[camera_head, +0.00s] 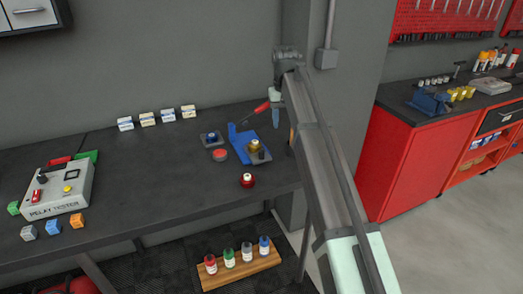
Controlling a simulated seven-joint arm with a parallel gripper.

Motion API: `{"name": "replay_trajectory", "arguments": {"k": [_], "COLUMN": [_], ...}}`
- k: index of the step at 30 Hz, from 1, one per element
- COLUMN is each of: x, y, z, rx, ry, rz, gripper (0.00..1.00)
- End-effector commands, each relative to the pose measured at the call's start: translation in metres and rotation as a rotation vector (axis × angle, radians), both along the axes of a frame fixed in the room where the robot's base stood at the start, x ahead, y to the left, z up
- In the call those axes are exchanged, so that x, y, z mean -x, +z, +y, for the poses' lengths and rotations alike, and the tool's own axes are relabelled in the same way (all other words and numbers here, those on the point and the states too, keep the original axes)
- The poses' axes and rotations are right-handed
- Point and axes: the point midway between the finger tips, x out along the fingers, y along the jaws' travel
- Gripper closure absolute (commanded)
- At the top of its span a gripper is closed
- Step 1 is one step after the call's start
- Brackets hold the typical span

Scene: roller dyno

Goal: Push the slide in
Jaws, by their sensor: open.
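I cannot tell for certain which part is the slide. A blue fixture (238,138) stands on the dark bench, with a brass-coloured round part (255,146) on it and a grey block (261,157) at its front right. My gripper (283,126) is at the right end of the bench, just right of and above the fixture. It is open and seems empty; my arm partly hides it. A red-handled tool (262,107) shows just left of my gripper, behind the fixture. Whether my gripper touches anything is too small to tell.
A red disc (219,155), a small dark tray (211,138) and a red round container (247,181) stand close to the fixture. A relay tester (58,190) and small coloured blocks are at the left. Small boxes (148,119) line the wall. The bench middle is clear.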

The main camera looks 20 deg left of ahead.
Motion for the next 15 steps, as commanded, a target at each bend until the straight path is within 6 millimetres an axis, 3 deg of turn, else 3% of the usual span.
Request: {"name": "replay_trajectory", "arguments": {"k": [1,3,6,11,15], "x": [0.01,0.023,0.036,0.044,0.045], "y": [0.008,0.016,0.024,0.025,0.012], "z": [0.018,0.036,0.053,0.062,0.062], "rx": [-0.006,-0.012,-0.019,-0.021,-0.022], "ry": [0.019,0.039,0.056,0.066,0.067], "rz": [0.006,0.016,0.025,0.032,0.033], "gripper": [0.52,0.52,0.52,0.52,0.52]}}
